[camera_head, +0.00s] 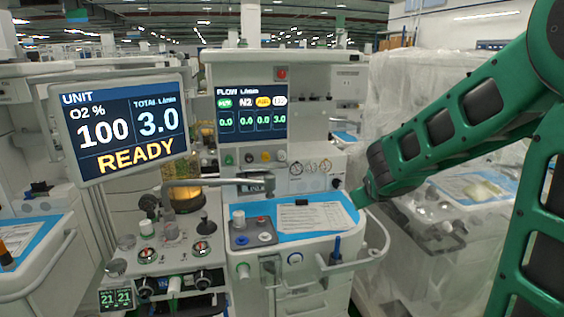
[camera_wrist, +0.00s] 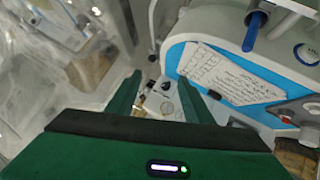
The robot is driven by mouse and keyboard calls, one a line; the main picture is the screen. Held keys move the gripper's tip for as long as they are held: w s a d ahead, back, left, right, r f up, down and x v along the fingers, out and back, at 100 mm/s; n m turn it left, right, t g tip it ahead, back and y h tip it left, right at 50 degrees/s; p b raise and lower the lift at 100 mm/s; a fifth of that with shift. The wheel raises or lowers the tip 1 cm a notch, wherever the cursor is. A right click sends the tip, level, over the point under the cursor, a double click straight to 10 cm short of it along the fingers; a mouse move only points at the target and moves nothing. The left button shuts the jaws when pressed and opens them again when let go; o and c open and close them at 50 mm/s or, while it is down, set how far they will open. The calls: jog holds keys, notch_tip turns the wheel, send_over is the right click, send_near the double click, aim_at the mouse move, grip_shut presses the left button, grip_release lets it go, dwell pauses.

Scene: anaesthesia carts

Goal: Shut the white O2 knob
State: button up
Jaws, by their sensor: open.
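The white O2 knob (camera_head: 281,155) is the rightmost in a row of small knobs under the flow display (camera_head: 252,112) on the middle machine. The display reads 3.0 in its rightmost, white-labelled column and 0.0 in the others. My gripper (camera_head: 358,197) is right of and below the knob, beside the right edge of the blue work surface, apart from the knob. In the wrist view my gripper (camera_wrist: 160,84) shows two spread green fingers with nothing between them. The knob is not clearly seen there.
A blue work surface (camera_head: 343,213) with a printed sheet (camera_head: 305,218) juts out below the panel. The unit screen (camera_head: 120,126) stands at left, reading O2 100, total 3.0, READY. A grey horizontal arm (camera_head: 200,184) crosses below the knobs. A plastic-wrapped cart (camera_head: 420,255) stands at right.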

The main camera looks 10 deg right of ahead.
jog(key=w+a+r+n+t+y, duration=0.2)
jog(key=w+a+n+t, duration=0.25)
jog(key=w+a, duration=0.65)
jog(key=n+t+y, duration=0.3)
jog(key=t, duration=0.1)
send_near(282, 157)
jog(key=w, duration=0.8)
jog(key=shift+w+f, duration=0.15)
jog(key=shift+w, duration=0.2)
jog(key=shift+c, duration=0.6)
jog(key=c, duration=1)
